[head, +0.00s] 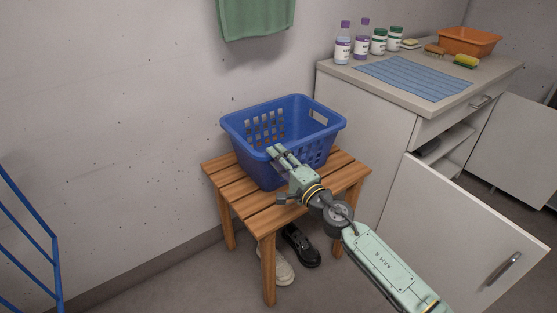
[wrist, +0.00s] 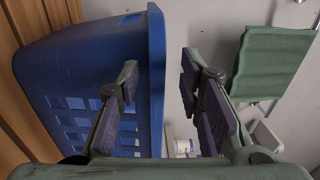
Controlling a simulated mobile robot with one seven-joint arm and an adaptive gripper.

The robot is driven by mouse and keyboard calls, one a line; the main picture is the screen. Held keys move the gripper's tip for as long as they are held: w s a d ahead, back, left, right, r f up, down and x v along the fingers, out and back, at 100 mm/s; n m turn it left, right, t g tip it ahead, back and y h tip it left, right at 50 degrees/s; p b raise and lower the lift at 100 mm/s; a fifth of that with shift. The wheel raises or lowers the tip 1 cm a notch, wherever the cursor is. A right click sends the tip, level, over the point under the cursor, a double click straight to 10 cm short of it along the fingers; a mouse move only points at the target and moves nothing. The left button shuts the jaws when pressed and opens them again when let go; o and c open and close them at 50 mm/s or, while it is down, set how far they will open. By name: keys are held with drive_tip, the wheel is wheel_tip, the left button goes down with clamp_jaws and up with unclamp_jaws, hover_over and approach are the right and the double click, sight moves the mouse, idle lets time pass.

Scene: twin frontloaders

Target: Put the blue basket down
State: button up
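The blue basket (head: 247,155) stands upright on the slatted wooden stool (head: 226,184) in the head view, with its base on the slats. My gripper (head: 277,154) is at the basket's near side, its fingertips close to the rim. In the wrist view the basket (wrist: 70,70) fills the left side. My gripper (wrist: 158,90) is open there, with a wide gap between the padded fingers. The left finger overlaps the basket's slotted wall, and the right finger is clear of the rim. I see no grip on the basket; light contact cannot be told.
A grey counter (head: 345,72) at right holds several bottles, a blue mat (head: 412,77) and an orange bin (head: 470,41). An open cabinet door (head: 455,220) stands right of my arm. A green towel (head: 255,18) hangs above. Shoes (head: 302,246) lie under the stool.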

drive_tip(key=shift+s, duration=0.1)
drive_tip(key=b+v, duration=0.4)
drive_tip(key=v, duration=0.7)
drive_tip(key=shift+s+d, duration=0.25)
drive_tip(key=shift+s, duration=0.1)
